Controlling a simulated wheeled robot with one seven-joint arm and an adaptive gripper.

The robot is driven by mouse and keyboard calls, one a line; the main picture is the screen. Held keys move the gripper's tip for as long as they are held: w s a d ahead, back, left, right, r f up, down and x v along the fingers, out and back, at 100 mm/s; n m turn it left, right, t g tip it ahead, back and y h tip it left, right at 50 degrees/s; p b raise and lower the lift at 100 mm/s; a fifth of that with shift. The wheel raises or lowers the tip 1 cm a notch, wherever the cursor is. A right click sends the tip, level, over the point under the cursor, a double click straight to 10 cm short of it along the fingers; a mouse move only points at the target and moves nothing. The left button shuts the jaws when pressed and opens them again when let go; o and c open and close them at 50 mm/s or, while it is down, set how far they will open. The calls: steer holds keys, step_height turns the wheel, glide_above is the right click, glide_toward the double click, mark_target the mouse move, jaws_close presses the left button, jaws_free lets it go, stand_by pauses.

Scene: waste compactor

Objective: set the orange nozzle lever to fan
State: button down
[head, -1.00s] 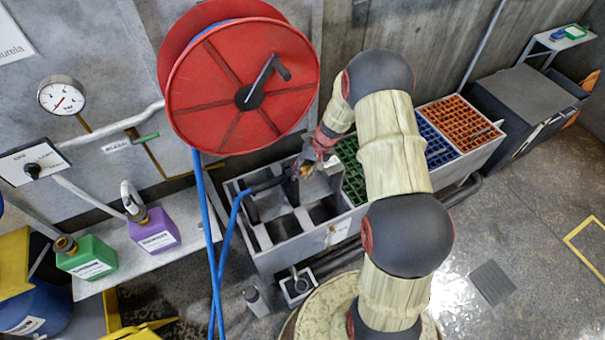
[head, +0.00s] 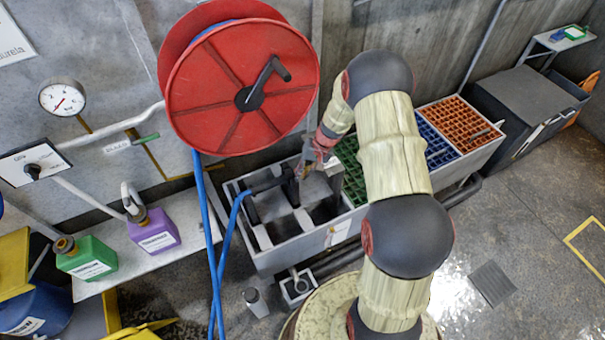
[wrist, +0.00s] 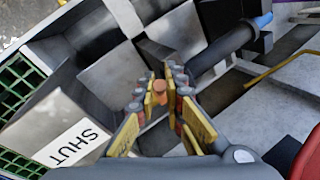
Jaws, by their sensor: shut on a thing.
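The orange nozzle lever (wrist: 160,87) shows as a small orange end between the fingertips of my gripper (wrist: 160,82) in the wrist view. The fingers are closed in on it from both sides. The dark nozzle (wrist: 222,54) lies beside the fingertips, with the blue hose (wrist: 263,20) at its far end. In the head view, the nozzle (head: 266,182) lies over the grey divided trough, and my gripper (head: 303,170) is at its right end. The lever is hidden there. A grey block marked SHUT (wrist: 75,130) is at lower left in the wrist view; I cannot read a fan mark.
The red hose reel (head: 215,95) with its black crank hangs above and left of the trough (head: 290,253). Green, blue and orange grates (head: 465,125) lie to the right. A purple jug (head: 155,235) and a green jug (head: 88,258) stand on the left shelf.

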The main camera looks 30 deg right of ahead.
stand_by(0.3)
steer(key=r+g+p, duration=0.1)
steer(key=p, duration=0.2)
steer(key=shift+w+p, duration=0.3)
steer(key=w+g+p, duration=0.1)
steer(key=g+p, duration=0.1)
steer(key=p, duration=0.1)
steer(key=shift+m+p, duration=0.3)
steer(key=shift+f, duration=0.1)
steer(key=c, duration=1.9)
jaws_free()
steer(key=shift+v, duration=3.75)
